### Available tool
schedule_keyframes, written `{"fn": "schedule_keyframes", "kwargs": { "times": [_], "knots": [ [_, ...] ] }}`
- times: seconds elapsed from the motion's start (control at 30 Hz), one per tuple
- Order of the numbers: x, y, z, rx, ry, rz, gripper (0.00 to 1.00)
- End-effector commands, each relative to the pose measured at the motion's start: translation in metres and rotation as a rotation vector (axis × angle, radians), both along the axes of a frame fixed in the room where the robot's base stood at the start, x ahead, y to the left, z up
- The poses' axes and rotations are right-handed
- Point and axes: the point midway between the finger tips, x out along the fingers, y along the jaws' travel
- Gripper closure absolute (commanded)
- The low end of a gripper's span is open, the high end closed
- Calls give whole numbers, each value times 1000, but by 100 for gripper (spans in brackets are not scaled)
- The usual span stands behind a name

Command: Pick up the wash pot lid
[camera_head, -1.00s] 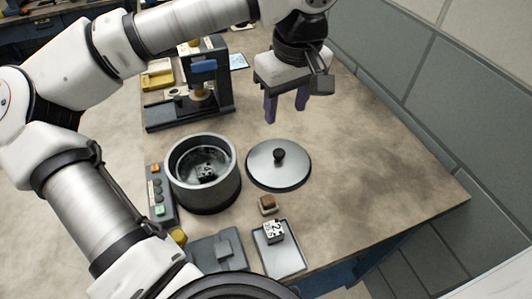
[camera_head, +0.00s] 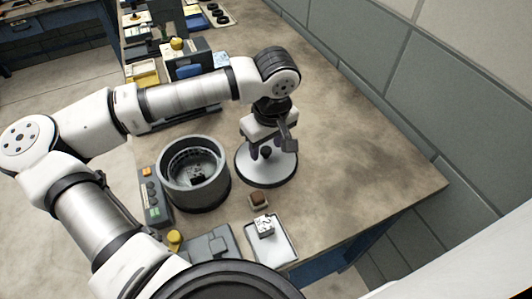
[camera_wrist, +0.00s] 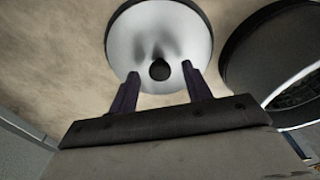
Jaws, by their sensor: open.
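The wash pot lid (camera_head: 262,176) is a round grey metal disc with a black knob (camera_head: 266,153). It lies flat on the table to the right of the open wash pot (camera_head: 195,180). My gripper (camera_head: 266,147) is over the lid, with its fingers pointing down around the knob. In the wrist view the lid (camera_wrist: 135,38) is ahead of the fingers, and the knob (camera_wrist: 159,70) shows between and slightly beyond the fingertips of my open gripper (camera_wrist: 160,72). The fingers look apart from the knob. The arm hides part of the lid's far side.
A small brown block (camera_head: 258,198) and a tray (camera_head: 284,248) with a marked cube (camera_head: 264,226) are near the front edge. A control box (camera_head: 153,195) stands left of the pot. The table's right side is clear up to the wall.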

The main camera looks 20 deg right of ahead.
Motion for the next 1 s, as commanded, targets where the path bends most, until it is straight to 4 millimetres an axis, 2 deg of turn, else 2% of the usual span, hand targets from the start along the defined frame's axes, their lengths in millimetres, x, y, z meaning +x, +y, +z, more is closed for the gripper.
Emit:
{"fn": "schedule_keyframes", "kwargs": {
  "times": [0.27, 0.6, 0.67, 1.0],
  "knots": [
    [0, 0, -5, -1, -1, 0, 51],
    [0, 0, -5, 0, 0, -1, 94],
    [1, 0, -5, -1, -1, -1, 100],
    [1, 0, 0, 0, -1, 0, 100]
  ]
}}
